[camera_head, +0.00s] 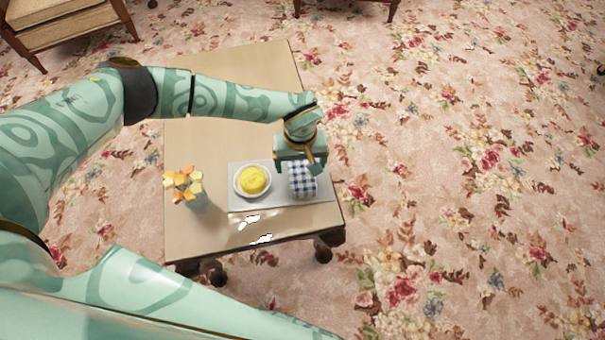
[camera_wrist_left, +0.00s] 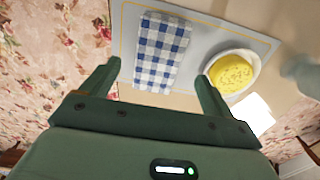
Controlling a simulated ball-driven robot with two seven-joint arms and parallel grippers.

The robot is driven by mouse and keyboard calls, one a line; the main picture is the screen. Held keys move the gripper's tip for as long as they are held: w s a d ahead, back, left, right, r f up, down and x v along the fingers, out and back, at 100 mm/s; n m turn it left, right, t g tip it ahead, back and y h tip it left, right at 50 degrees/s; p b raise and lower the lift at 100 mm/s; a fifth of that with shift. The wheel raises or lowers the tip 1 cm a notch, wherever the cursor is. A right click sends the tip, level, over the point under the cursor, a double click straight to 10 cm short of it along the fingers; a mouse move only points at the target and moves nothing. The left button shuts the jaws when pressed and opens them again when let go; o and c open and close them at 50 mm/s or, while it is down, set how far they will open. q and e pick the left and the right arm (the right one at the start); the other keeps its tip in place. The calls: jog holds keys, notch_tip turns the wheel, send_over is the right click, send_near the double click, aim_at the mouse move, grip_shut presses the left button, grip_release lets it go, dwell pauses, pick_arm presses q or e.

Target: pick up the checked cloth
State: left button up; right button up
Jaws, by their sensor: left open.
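The blue-and-white checked cloth (camera_head: 302,185) lies folded on the right part of a light grey tray (camera_head: 240,204) on the low table. My left gripper (camera_head: 300,168) is open and empty at the cloth's far end, and its body covers that end in the head view. In the left wrist view the cloth (camera_wrist_left: 161,50) lies ahead and between the two spread fingers (camera_wrist_left: 158,72), with no finger visibly closed on it. I cannot tell the exact height of the fingers above it. My right gripper is not in view.
A white bowl of yellow food (camera_head: 253,181) sits on the tray left of the cloth, close to one finger in the wrist view. A vase of orange flowers (camera_head: 185,185) stands left of the tray. The far part of the wooden table (camera_head: 260,65) is bare.

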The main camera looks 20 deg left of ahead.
aim_at(301, 173)
pick_arm(q)
jog(key=f, duration=0.1)
jog(key=f+b, duration=0.1)
jog(key=f, duration=0.1)
jog(key=f+b, duration=0.1)
jog(key=f, duration=0.1)
jog(key=shift+w, duration=0.25)
jog(key=shift+r, duration=0.15)
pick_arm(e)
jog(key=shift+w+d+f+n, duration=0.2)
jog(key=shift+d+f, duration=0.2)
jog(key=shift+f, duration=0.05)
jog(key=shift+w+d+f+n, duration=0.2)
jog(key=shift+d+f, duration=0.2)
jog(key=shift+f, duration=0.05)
pick_arm(q)
jog(key=c, duration=1.1)
jog(key=shift+o, duration=0.2)
